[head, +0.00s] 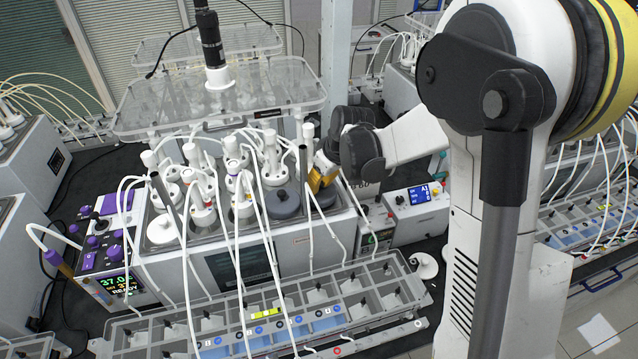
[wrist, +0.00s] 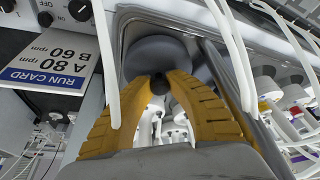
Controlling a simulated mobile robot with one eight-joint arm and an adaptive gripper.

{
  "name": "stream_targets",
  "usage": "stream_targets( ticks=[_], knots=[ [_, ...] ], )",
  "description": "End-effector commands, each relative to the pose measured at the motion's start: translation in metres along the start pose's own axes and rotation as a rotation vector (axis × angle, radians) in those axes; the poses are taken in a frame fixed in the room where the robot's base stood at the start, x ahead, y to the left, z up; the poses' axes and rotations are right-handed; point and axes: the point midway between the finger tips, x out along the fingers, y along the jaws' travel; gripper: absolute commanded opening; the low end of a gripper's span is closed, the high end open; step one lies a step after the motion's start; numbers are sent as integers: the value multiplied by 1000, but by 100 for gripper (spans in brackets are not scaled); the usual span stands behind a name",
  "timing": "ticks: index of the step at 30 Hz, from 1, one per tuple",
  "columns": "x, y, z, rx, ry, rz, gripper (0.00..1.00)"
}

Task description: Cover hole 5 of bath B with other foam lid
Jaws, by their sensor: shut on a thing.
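A round dark grey foam lid (wrist: 158,52) lies in the near corner of the bath's opening in the wrist view. My gripper (wrist: 158,84) has its orange fingers closed together on the small dark knob of this lid. In the head view my gripper (head: 322,180) is at the right end of the middle bath (head: 300,240), over this lid (head: 323,196), which is partly hidden by it. Another grey foam lid (head: 283,203) sits just left of it on the same bath. I cannot tell whether the held lid touches its hole. No bath letter is readable.
White reactor bottles (head: 240,190) with thin tubes crowd the bath left of my gripper. Tubes also hang close to my fingers in the wrist view. A control box (head: 415,205) and a run card (wrist: 52,58) stand beside the bath. A compartment rack (head: 270,315) lies in front.

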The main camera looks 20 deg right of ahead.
Motion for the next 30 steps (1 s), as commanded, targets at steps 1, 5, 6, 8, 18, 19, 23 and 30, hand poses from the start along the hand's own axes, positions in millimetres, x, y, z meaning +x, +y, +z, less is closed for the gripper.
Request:
stream_targets(
  ticks=[1, 5, 6, 8, 18, 19, 23, 30],
  knots=[
    [1, 0, 0, 0, 0, 0, 0],
    [0, 0, 0, 0, 0, 0, 0],
    [0, 0, 0, 0, 0, 0, 0],
    [0, 0, 0, 0, 0, 0, 0],
    [0, 0, 0, 0, 0, 0, 43],
    [0, 0, 0, 0, 0, 0, 43],
    [-9, 0, 0, 1, 0, 0, 43],
    [-58, 0, 1, 1, 0, 1, 43]
  ],
)
